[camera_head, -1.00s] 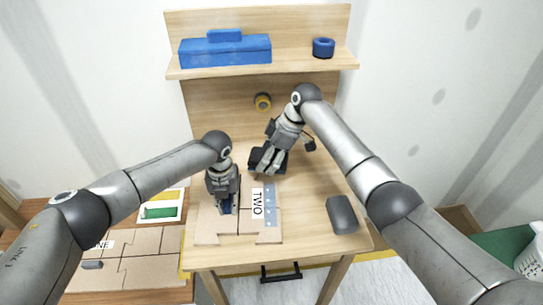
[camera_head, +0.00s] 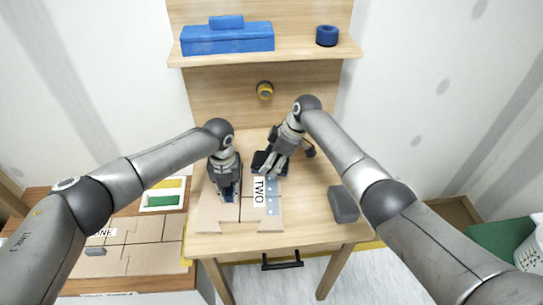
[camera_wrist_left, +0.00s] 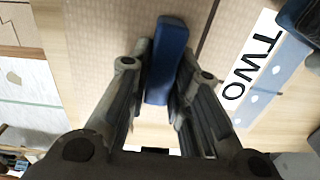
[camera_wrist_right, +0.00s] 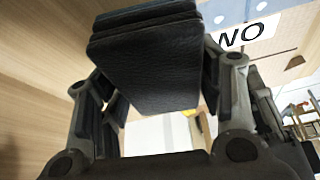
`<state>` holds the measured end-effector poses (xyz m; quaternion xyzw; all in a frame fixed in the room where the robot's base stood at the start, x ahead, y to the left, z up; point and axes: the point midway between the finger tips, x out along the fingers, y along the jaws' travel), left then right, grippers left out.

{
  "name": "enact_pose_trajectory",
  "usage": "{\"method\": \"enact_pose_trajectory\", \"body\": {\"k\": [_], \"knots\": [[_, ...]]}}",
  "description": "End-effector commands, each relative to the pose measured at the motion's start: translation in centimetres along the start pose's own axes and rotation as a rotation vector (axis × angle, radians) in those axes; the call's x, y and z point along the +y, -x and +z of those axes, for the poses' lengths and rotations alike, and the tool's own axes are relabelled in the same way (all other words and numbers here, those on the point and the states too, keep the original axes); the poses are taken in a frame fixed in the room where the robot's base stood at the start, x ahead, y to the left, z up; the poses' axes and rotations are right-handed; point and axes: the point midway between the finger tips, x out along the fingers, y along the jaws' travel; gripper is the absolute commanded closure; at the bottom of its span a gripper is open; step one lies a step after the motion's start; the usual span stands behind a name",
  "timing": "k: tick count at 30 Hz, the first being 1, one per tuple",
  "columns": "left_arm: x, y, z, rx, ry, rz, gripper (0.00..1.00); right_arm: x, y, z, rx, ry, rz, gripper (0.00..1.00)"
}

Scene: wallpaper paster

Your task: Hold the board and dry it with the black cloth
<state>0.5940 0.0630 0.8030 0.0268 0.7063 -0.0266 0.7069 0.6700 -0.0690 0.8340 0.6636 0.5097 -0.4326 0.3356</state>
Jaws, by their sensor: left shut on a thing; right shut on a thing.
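The board (camera_head: 246,212) lies flat on the wooden table, tan with seam lines, a white "TWO" label (camera_head: 259,192) and a light-blue dotted strip (camera_head: 272,205). My left gripper (camera_head: 229,190) is shut on a blue block (camera_wrist_left: 172,60) at the board; whether the block is fixed to it cannot be told. My right gripper (camera_head: 268,165) is shut on the black cloth (camera_wrist_right: 150,70), which looks like a thick folded pad. The cloth also shows in the head view (camera_head: 261,158), at the board's far edge near the label. Whether it touches the board is unclear.
A dark grey block (camera_head: 343,204) lies at the table's right edge. A second board (camera_head: 125,255) and a tray with green and yellow items (camera_head: 162,196) are on the lower left surface. A blue box (camera_head: 227,40) and blue roll (camera_head: 327,36) sit on the shelf.

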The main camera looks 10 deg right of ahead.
Motion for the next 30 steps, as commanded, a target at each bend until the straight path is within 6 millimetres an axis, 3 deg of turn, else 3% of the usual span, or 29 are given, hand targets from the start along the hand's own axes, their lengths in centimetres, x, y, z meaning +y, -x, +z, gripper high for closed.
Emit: {"method": "enact_pose_trajectory", "body": {"k": [11, 18, 21, 30], "knots": [[0.0, -0.4, -0.4, 0.010, -0.001, 0.002, 1.00, 0.0, 0.1, -0.1, 0.001, 0.001, 0.001, 0.65], [0.0, -0.5, -0.4, 0.010, -0.001, 0.002, 1.00, 0.1, 4.0, -1.8, 0.002, 0.003, 0.003, 0.65], [0.0, -0.5, -0.4, 0.010, -0.001, 0.002, 1.00, 0.1, 4.7, -2.0, 0.000, 0.001, 0.002, 0.65], [0.0, -0.5, -0.4, 0.010, -0.001, 0.002, 1.00, -0.1, 1.9, -0.8, -0.001, -0.002, -0.003, 0.65]]}}
